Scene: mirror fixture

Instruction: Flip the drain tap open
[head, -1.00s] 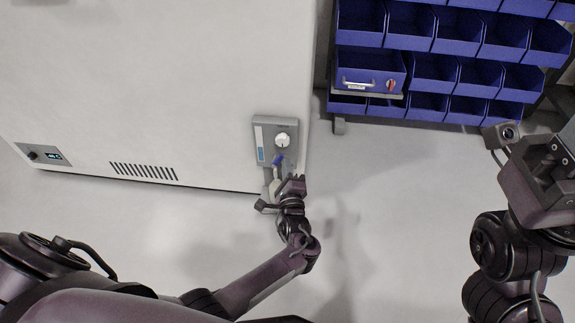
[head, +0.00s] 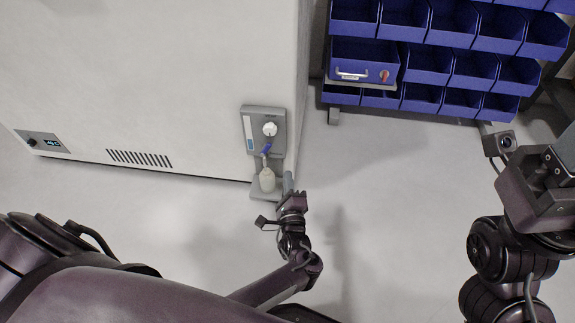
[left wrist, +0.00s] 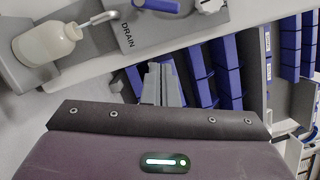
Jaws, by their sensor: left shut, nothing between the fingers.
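The drain unit (head: 250,122) is a grey panel on the white cabinet's lower right corner, with a white round knob (head: 270,129). Below the knob is the tap's blue handle (head: 266,150), partly seen at the top of the left wrist view (left wrist: 160,5) beside the word DRAIN. A spout leads to a cream bottle (head: 267,180) on a grey shelf; the bottle also shows in the left wrist view (left wrist: 45,45). My left gripper (head: 288,180) is shut and empty, right of the bottle and apart from the handle. My right gripper's body (head: 545,190) is at the right; its fingers are hidden.
The white cabinet (head: 150,80) fills the left, with a vent and a small display panel (head: 42,142). A rack of blue bins (head: 425,60) stands at the back right, with a blue drawer (head: 350,58) bearing a red knob. The floor between is clear.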

